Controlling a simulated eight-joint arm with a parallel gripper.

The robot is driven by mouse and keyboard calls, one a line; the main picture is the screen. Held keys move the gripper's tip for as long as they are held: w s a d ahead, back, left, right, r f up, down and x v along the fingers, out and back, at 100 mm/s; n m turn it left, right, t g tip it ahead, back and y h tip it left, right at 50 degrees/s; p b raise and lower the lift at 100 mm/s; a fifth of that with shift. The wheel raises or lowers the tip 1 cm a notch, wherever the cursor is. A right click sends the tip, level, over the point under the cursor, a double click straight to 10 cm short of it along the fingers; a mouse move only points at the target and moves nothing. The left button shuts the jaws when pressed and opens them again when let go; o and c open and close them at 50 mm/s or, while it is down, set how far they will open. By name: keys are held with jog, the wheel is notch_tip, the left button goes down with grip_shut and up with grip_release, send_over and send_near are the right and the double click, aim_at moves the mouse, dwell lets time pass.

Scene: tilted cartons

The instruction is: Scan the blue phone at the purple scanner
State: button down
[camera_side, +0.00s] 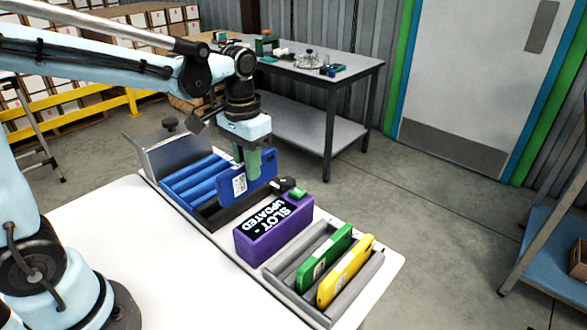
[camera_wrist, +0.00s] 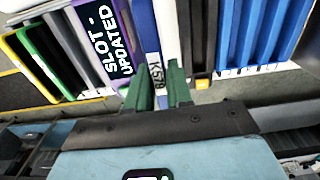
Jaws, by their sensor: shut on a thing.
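My gripper (camera_side: 256,163) has green fingers and is shut on the blue phone (camera_side: 232,189), which stands upright with a white label on its face. In the wrist view, the phone (camera_wrist: 143,25) sits between the fingers (camera_wrist: 159,92), and a label reading roughly "K57B" shows. The purple scanner (camera_side: 250,248) is just right of the phone in the side view. Its dark display reads "SLOT - UPDATED", and a small green-lit part sits on top. The scanner (camera_wrist: 124,18) also shows left of the phone in the wrist view. I cannot tell whether the phone's lower edge touches anything.
A rack with blue slots (camera_side: 188,178) is left of the phone. A grey rack (camera_side: 284,281) right of the scanner holds a green phone (camera_side: 325,255) and a yellow phone (camera_side: 346,272), both leaning. The white table (camera_side: 170,270) is clear in front.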

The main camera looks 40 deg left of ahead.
aim_at(251, 191)
jog(key=shift+f, duration=3.55)
jog(key=shift+r, duration=3)
